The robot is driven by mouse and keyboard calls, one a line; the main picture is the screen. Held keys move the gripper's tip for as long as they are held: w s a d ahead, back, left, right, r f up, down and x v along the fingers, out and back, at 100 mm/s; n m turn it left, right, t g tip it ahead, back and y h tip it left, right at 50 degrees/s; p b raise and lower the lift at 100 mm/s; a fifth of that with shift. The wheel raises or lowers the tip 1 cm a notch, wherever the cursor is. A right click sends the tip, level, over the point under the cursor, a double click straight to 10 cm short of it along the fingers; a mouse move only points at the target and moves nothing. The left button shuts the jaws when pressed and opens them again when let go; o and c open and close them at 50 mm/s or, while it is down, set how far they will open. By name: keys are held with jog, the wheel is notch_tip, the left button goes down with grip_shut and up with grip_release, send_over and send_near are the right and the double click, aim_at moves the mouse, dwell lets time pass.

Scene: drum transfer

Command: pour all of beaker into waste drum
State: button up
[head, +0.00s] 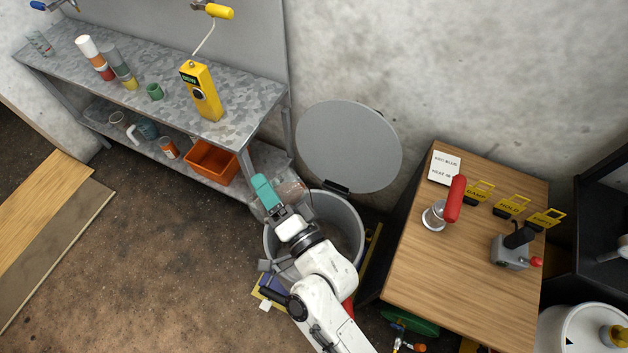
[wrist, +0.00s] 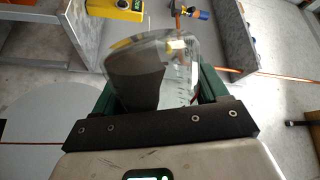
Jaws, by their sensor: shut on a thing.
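The clear glass beaker (wrist: 180,80) is between the green fingers of my gripper (wrist: 155,95) in the wrist view. It looks tilted there, with a dark grey area on its left side; I cannot tell whether that is contents or something seen through the glass. In the head view my gripper (head: 277,197), with a teal finger, is shut on the beaker (head: 293,190), at the drum's upper left rim. The grey waste drum (head: 352,226) is open, its round lid (head: 348,146) raised against the wall. My arm hides much of the drum's mouth and inside.
A metal shelf (head: 150,62) at the left holds cups, a yellow device (head: 201,92) and an orange bin (head: 212,161) below. A wooden table (head: 450,265) with a red-handled tool (head: 453,201) stands right of the drum. The left floor is mostly clear.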

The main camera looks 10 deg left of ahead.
aim_at(277, 177)
jog(key=shift+r+m, duration=0.2)
jog(key=shift+m, duration=0.1)
jog(key=shift+w+d+r+m, duration=0.45)
jog(key=shift+d+m, duration=0.15)
jog(key=shift+m, duration=0.4)
dwell(0.6)
jog(key=shift+w+d+r+m+t+p, duration=0.15)
jog(key=shift+r+m+p, duration=0.15)
jog(key=shift+m+p, duration=0.25)
jog(key=shift+w+d+r+m+t+p, duration=0.15)
jog(key=shift+r+m+p, duration=0.15)
jog(key=shift+m, duration=0.35)
dwell(0.5)
